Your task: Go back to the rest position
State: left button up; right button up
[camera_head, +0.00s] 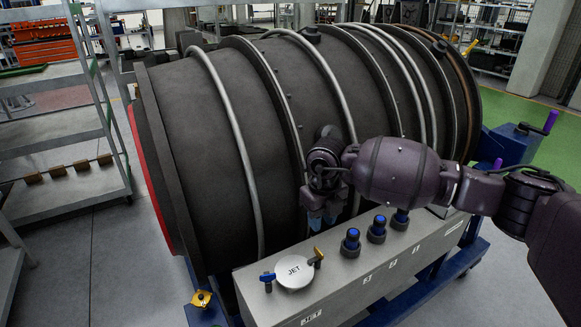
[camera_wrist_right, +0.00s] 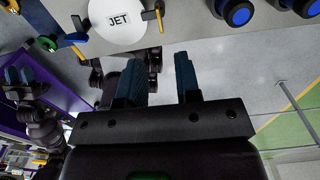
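My right gripper (camera_head: 322,218) is at the near side of the dark turbofan casing (camera_head: 225,120), above the grey panel box, with its blue fingers pointing down. In the right wrist view its two blue fingers (camera_wrist_right: 162,76) are apart with nothing between them. The head view does not show my left gripper. At the left of the right wrist view is a dark arm with two small blue fingers (camera_wrist_right: 20,76), which looks like my left gripper. It is too small there to tell if it is open.
The grey panel box (camera_head: 345,275) carries a round JET cap (camera_head: 294,272) with blue and yellow handles, and several blue-topped knobs (camera_head: 376,230). A blue stand (camera_head: 510,145) holds the casing. A metal shelf (camera_head: 70,190) stands at left. Grey floor is clear at front left.

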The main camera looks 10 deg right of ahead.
jog(key=a+r+m+t+y, duration=0.7)
jog(key=a+r+y, duration=1)
jog(key=y, duration=0.2)
jog(key=s+d+f+m+t+h, duration=0.2)
jog(key=d+f+m+t+h, duration=0.3)
jog(key=d+f+m+h, duration=0.5)
jog(key=s+d+f+m+t+h, duration=0.2)
jog(key=d+f+m+t+h, duration=0.4)
jog(key=m, duration=0.8)
jog(key=s+d+f+m+g+h, duration=0.1)
jog(key=s+d+f+m+g, duration=0.2)
jog(key=s+d+f, duration=0.3)
jog(key=s+d+f+m+g+h, duration=0.2)
jog(key=s+d+f, duration=0.4)
jog(key=s+f, duration=0.9)
jog(key=s+m+g, duration=0.1)
jog(key=m, duration=0.1)
jog(key=shift+s+f+m, duration=0.2)
jog(key=shift+f+m, duration=0.1)
jog(key=shift+m, duration=0.1)
